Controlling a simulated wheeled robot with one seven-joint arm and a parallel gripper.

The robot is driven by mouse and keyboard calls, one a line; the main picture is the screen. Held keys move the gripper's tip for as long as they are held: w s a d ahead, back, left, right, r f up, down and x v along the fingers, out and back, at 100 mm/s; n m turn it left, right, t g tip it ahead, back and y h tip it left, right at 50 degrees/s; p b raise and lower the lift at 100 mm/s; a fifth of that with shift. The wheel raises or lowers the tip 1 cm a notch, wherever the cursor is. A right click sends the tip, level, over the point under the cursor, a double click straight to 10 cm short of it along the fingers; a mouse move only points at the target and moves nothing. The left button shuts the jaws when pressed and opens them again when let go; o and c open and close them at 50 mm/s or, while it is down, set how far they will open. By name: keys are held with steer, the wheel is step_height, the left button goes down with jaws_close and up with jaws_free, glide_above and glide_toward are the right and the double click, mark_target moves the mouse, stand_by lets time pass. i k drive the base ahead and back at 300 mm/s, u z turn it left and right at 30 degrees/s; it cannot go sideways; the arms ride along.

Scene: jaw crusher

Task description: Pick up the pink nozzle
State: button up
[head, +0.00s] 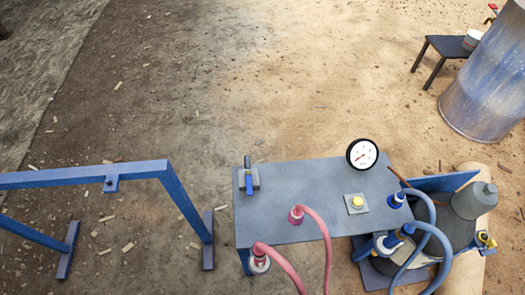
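Two pink hose ends show in the head view. One pink fitting (296,214) sits on top of the grey panel table (270,225), with its pink hose (324,238) curving right and down out of frame. The other pink end (260,250) sits on a pale round collar (259,264) at the table's front edge, and its hose (286,266) also leaves the frame at the bottom. I cannot tell for certain which end is the nozzle. My gripper is not in view.
The table bears a round gauge (362,154), a yellow button (357,201) and a blue-handled valve (248,179). Blue hoses (441,240) and a grey cone-topped machine part (474,201) crowd the right. A blue frame (177,199) stands left. Dirt ground behind is mostly open.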

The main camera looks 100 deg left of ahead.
mark_target(258, 267)
steer(key=u, duration=0.7)
steer(key=k, duration=1)
steer(key=u, duration=0.75)
